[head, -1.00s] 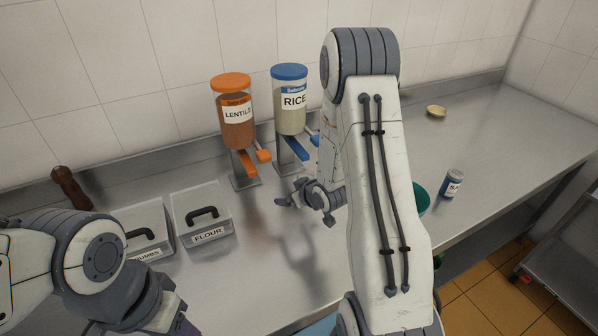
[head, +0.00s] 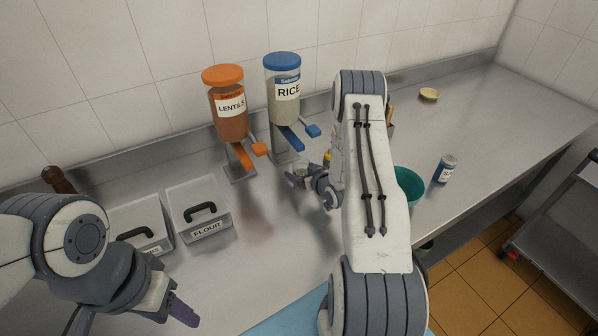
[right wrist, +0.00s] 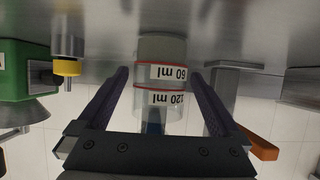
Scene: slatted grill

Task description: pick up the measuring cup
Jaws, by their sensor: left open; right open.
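The measuring cup (right wrist: 163,88) is a clear cup with red-edged white labels reading 60 ml and 120 ml, upside down in the right wrist view. My right gripper (right wrist: 158,74) is open, with one dark finger on each side of the cup; I cannot tell whether either finger touches it. In the head view my right gripper (head: 303,180) is low over the counter, in front of the rice dispenser, and the cup is hardly distinguishable there. My left gripper (head: 180,308) is open at the lower left, away from the cup.
The lentils dispenser (head: 230,118) and rice dispenser (head: 284,105) stand behind. A yellow-capped container (right wrist: 67,68) and a green object (right wrist: 25,85) are at the left in the wrist view. The flour box (head: 198,213), teal bowl (head: 410,182) and blue-labelled shaker (head: 445,171) surround the work area.

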